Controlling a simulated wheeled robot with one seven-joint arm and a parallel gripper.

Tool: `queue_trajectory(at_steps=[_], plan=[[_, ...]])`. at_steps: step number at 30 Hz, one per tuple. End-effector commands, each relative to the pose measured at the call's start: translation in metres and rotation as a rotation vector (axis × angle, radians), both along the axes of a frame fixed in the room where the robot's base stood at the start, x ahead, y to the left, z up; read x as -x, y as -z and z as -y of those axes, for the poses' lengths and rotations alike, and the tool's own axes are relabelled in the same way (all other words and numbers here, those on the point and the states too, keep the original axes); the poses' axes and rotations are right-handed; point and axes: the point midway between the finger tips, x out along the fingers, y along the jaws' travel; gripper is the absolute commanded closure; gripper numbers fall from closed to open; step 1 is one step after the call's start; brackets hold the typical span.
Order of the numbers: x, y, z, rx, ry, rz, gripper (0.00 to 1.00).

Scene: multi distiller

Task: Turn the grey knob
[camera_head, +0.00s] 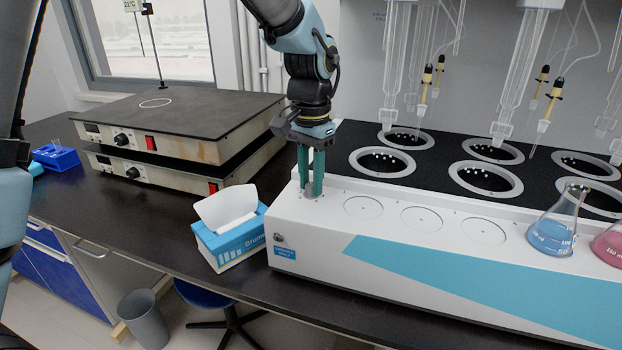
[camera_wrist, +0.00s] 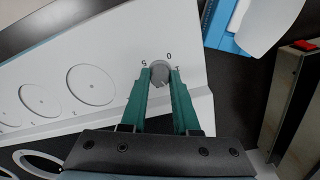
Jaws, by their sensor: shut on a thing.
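The grey knob (camera_wrist: 160,74) sits on the white top of the distiller (camera_head: 330,222), at its left end. Markings stand around the knob in the wrist view. My gripper (camera_head: 311,190) points down over the knob, and its green fingers (camera_wrist: 160,92) are shut on the knob's two sides. In the head view the fingers hide most of the knob.
A tissue box (camera_head: 228,240) stands just left of the distiller. Stacked hotplates (camera_head: 180,130) are behind it. Round plates and ringed wells (camera_head: 382,162) lie right of the knob. A flask with blue liquid (camera_head: 553,232) stands farther right, under hanging glassware.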

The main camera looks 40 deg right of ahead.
Motion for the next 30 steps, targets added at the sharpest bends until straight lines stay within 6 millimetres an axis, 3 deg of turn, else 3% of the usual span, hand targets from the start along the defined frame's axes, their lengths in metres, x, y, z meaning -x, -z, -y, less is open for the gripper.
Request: queue_trajectory(at_steps=[30], plan=[[0.0003, -0.0014, 0.0005, 0.001, -0.966, 0.000, 1.00]])
